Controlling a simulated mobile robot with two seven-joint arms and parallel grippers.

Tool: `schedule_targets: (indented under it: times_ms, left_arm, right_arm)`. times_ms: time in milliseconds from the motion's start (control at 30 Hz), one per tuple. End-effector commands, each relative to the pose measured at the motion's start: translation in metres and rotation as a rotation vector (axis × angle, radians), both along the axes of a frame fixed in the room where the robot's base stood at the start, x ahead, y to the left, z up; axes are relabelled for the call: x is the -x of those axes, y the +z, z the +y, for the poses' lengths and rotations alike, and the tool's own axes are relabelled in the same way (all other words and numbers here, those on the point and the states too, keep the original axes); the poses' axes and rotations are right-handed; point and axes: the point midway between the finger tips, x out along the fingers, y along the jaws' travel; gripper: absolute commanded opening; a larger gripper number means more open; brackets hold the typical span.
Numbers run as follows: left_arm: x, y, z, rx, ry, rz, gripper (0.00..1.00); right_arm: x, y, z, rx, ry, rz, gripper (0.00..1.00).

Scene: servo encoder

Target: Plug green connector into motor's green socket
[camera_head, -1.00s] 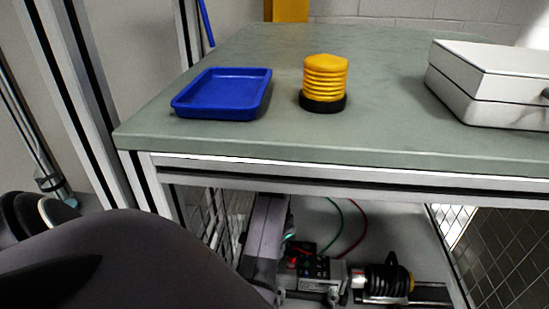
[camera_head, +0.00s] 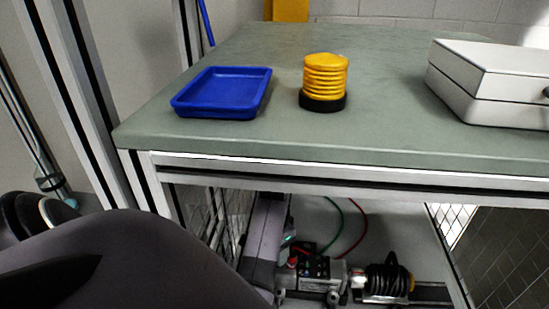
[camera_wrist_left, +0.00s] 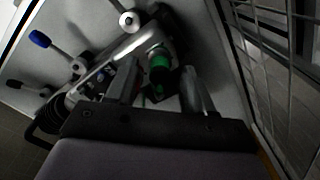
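My left gripper (camera_wrist_left: 160,76) is open, its two fingers apart on either side of a green round part (camera_wrist_left: 158,60) near the fingertips. I cannot tell whether this part is the connector or the socket. A smaller bit of green shows just below it, between the fingers. In the head view my left arm reaches under the table, and its fingertips are hidden. The motor assembly (camera_head: 322,272), a grey block with dark fittings, sits on the lower shelf beside the arm's end. A green cable (camera_head: 334,219) and a red cable (camera_head: 360,230) rise behind it. My right gripper is not in view.
The tabletop (camera_head: 215,139) overhangs the shelf and holds a blue tray (camera_head: 220,91), a yellow ribbed part (camera_head: 325,78) and a white case (camera_head: 480,88). A black coil (camera_head: 387,278) lies right of the motor. Wire mesh (camera_wrist_left: 270,85) stands close on the wrist view's right.

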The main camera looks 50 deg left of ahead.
Motion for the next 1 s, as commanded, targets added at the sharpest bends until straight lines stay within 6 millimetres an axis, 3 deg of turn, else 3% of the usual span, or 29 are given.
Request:
schedule_targets:
  times_ms: [267,700,1000]
  left_arm:
    - [0.000,0.001,0.000,0.000,0.000,0.000,0.52]
    - [-0.001,0.062,-0.001,0.001,0.000,-0.005,0.52]
    - [0.000,0.072,0.000,0.000,0.000,0.001,0.52]
  right_arm:
    - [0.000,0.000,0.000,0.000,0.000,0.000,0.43]
    - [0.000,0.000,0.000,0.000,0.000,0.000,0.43]
    - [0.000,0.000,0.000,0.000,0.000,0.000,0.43]
